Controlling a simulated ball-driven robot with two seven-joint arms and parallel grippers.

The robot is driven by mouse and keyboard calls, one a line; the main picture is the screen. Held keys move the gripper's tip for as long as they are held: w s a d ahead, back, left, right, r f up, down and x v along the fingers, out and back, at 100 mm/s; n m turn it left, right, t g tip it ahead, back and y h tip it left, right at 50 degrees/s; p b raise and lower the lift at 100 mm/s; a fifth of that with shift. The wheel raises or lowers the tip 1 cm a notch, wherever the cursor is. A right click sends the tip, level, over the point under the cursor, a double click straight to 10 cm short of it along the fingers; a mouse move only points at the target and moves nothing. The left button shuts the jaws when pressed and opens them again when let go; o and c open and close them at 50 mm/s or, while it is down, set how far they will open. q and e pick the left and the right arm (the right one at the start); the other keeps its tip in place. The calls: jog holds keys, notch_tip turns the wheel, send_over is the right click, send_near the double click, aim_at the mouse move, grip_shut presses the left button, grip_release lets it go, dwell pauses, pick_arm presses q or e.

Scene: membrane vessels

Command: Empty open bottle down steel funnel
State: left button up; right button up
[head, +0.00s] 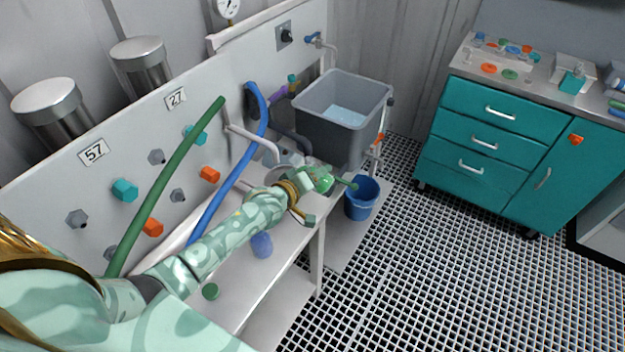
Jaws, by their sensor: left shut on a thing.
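My left gripper (316,179) is at the far end of the bench, shut on a green bottle (326,183). The bottle lies nearly on its side, its narrow neck pointing right, above and beside a blue bucket. The fingers hide part of it, and I cannot see liquid leaving it. A pale grey round shape (275,176) shows just behind my left wrist; I cannot tell whether it is the steel funnel. A green cap (210,291) lies on the near part of the bench. My right gripper is out of view.
The blue bucket (361,198) stands below the bench end. A grey tub (343,112) with water is behind the gripper. Green (166,185) and blue (228,177) hoses run along the panel. A blue object (261,245) sits on the bench. Teal cabinets (500,145) stand right, past open grating.

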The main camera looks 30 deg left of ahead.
pick_arm(q)
jog(key=shift+d+f+n+h+b, duration=0.15)
jog(key=shift+d+n+h+b, duration=0.15)
jog(key=shift+n+b, duration=0.35)
jog(key=shift+r, duration=0.35)
jog(key=shift+r, duration=0.1)
jog(key=shift+s+n, duration=0.1)
jog(key=shift+n, duration=0.15)
jog(key=shift+d+r+n+t+h, duration=0.2)
jog(key=shift+n+t+h, duration=0.1)
jog(key=shift+n+h, duration=0.1)
jog(key=shift+r, duration=0.2)
jog(key=shift+a+n+b, duration=0.1)
jog(key=shift+n+b, duration=0.2)
jog(key=shift+b, duration=0.05)
